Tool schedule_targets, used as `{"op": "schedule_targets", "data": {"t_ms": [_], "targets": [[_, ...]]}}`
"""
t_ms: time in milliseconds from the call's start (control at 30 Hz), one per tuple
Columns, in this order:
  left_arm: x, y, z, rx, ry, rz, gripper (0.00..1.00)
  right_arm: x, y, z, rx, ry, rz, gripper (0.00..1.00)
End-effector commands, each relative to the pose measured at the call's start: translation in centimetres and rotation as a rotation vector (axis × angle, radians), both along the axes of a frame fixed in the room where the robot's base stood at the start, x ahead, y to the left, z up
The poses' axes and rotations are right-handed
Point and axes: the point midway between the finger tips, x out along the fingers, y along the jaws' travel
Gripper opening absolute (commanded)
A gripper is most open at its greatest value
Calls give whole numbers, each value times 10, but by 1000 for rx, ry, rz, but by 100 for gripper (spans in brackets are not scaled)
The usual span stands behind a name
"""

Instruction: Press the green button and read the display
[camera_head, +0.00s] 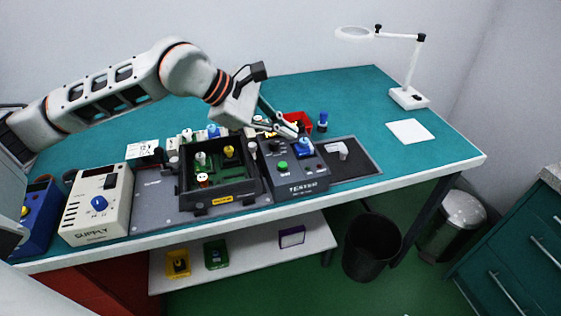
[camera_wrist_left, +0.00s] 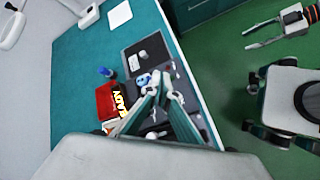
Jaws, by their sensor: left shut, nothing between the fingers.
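The grey tester box (camera_head: 297,190), labelled TESTER, stands near the front edge of the table. The green button (camera_head: 283,165) is on its front left, with a small dark red button to its right. A blue-topped part (camera_head: 304,147) sits on the tester's upper right. My left gripper (camera_head: 298,133) is shut and empty, its tips close to the tester's back edge near the blue part. Whether they touch is unclear. In the left wrist view its fingers (camera_wrist_left: 160,80) meet beside the blue part (camera_wrist_left: 143,80). The display cannot be read. My right gripper (camera_wrist_left: 262,36) is open, over the floor.
A dark tray (camera_head: 223,203) with several coloured parts stands left of the tester. The beige supply unit (camera_head: 95,225) is further left. A red bin (camera_head: 296,120) and a blue part (camera_head: 322,121) are behind. The table's right side is mostly clear, with a lamp (camera_head: 408,97).

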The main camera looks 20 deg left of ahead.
Motion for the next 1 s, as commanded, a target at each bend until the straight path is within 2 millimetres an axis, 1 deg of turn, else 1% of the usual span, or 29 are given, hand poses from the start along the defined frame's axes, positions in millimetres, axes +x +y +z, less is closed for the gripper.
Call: {"op": "schedule_targets", "data": {"t_ms": [33,167,633,767,867,1000], "targets": [[3,7,3,24,-17,7,0,0,0,0,0,0,0,40],[8,15,5,56,-40,14,0,0,0,0,0,0,0,40],[8,16,3,58,-41,14,0,0,0,-2,0,1,0,40],[8,16,-5,58,-41,14,0,-1,0,-6,-1,2,0,40],[8,16,-14,58,-39,14,0,-1,0,-11,0,4,0,40],[8,16,-32,58,-39,14,0,-3,0,-21,-1,8,0,40]]}}
